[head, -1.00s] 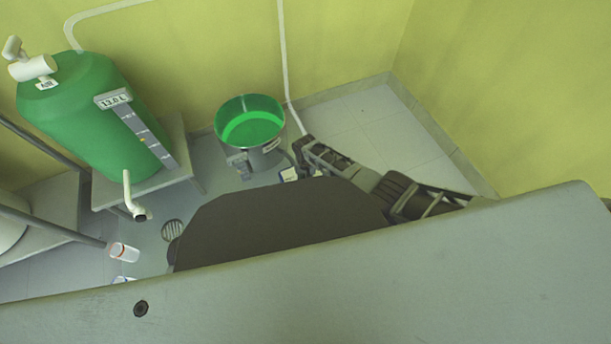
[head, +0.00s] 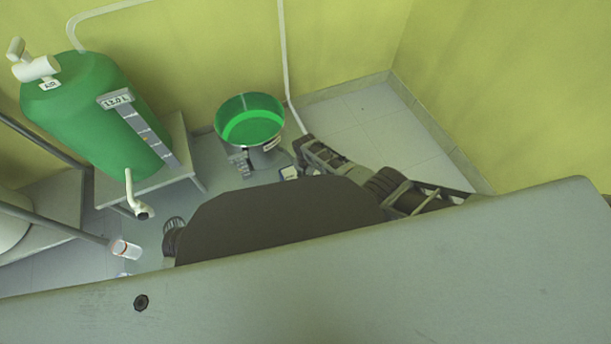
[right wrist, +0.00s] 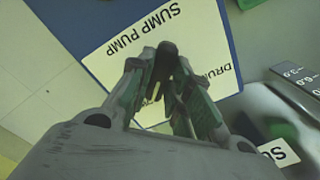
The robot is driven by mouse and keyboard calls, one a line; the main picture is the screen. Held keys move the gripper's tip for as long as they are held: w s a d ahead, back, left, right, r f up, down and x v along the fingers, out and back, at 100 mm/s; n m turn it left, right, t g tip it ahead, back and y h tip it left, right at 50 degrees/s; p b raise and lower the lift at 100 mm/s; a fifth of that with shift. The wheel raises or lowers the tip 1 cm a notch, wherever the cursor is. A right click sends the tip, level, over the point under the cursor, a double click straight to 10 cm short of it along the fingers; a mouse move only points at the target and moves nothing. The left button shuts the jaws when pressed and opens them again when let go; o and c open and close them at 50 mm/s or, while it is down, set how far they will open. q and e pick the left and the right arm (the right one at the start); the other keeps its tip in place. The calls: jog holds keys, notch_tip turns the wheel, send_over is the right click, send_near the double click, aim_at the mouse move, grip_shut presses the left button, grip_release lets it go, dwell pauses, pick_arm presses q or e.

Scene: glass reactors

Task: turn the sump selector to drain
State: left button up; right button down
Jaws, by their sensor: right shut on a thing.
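In the right wrist view, a white sign plate (right wrist: 130,48) with a blue edge reads "SUMP PUMP" and, partly covered, "DRUM". A dark selector handle (right wrist: 167,56) stands in front of it. My right gripper (right wrist: 163,72) is shut on this handle, its fingers on both sides. The fingers hide part of the plate, and I cannot read where the handle points. In the head view, the plate (head: 289,173) is small, right of the steel bucket, with my right gripper (head: 303,156) beside it.
The steel bucket (head: 232,153) holds green liquid and stands close by the plate. A green tank (head: 85,105) with a level scale is on a stand at left. A clear bottle-like piece (head: 125,250) is at lower left. Bare floor lies behind my right arm.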

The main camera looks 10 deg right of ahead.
jog(key=c, duration=1.3)
grip_release()
jog(key=shift+r, duration=0.2)
jog(key=shift+r, duration=5.8)
jog(key=shift+n, duration=0.3)
